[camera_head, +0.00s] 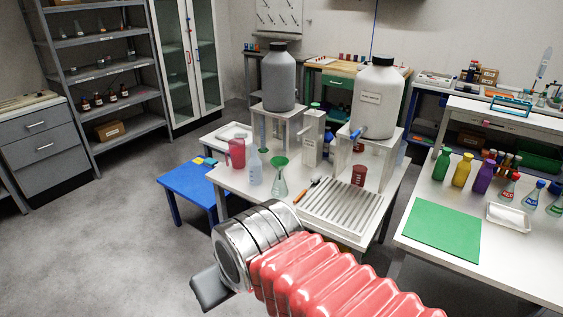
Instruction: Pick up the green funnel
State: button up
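The green funnel (280,161) sits in the mouth of a clear conical flask (279,184) on the white table in the middle. My arm comes in from the bottom right with a red ribbed sleeve and a metal wrist. The dark end of my gripper (210,288) shows at the bottom, in front of the table and apart from the funnel. Its fingers cannot be made out, so I cannot see whether it is open.
A translucent bottle (254,168) and a red jug (236,152) stand left of the flask. A slatted drain board (341,207) lies to its right. Two large jugs stand on raised stands behind. A blue stool (188,186) is at the left; the floor (110,240) there is clear.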

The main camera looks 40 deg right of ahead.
aim_at(279, 162)
jog(key=z, duration=0.35)
jog(key=i, duration=1.7)
jog(key=z, duration=0.3)
